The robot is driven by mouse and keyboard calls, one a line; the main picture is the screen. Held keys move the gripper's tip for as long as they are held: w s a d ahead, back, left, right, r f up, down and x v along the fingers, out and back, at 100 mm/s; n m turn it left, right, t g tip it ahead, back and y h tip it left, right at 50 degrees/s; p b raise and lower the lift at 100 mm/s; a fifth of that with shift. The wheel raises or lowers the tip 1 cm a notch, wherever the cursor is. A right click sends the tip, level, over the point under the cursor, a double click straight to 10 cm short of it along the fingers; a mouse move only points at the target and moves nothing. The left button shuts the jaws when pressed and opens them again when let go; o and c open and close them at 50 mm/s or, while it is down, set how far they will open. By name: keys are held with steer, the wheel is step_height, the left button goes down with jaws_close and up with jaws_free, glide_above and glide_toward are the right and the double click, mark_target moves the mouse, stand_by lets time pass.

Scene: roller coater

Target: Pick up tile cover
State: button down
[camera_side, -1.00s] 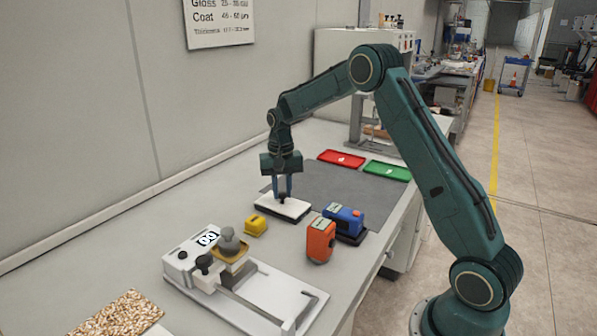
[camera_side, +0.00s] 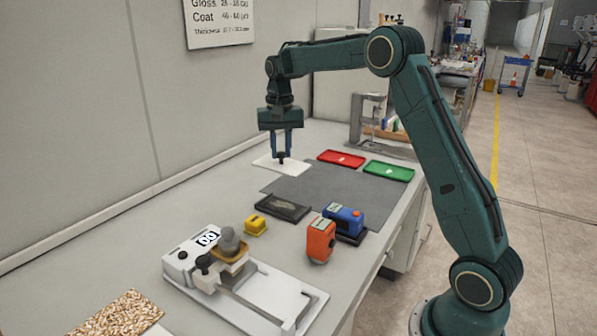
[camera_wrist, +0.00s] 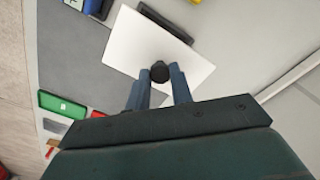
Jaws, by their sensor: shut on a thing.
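My gripper (camera_side: 281,156) is shut on the black knob of the tile cover (camera_side: 268,163), a thin white plate. The cover hangs in the air above the bench. The dark tile (camera_wrist: 166,20) is partly hidden behind the cover there.
A red tray (camera_side: 341,158) and a green tray (camera_side: 388,171) lie at the mat's far edge. A yellow block (camera_side: 255,225), an orange device (camera_side: 321,240), a blue device (camera_side: 343,216) and a white roller machine (camera_side: 245,290) stand nearer.

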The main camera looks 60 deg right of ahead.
mark_target(281, 152)
step_height(281, 152, up, 8)
steer(key=shift+f, duration=0.1)
stand_by(0.8)
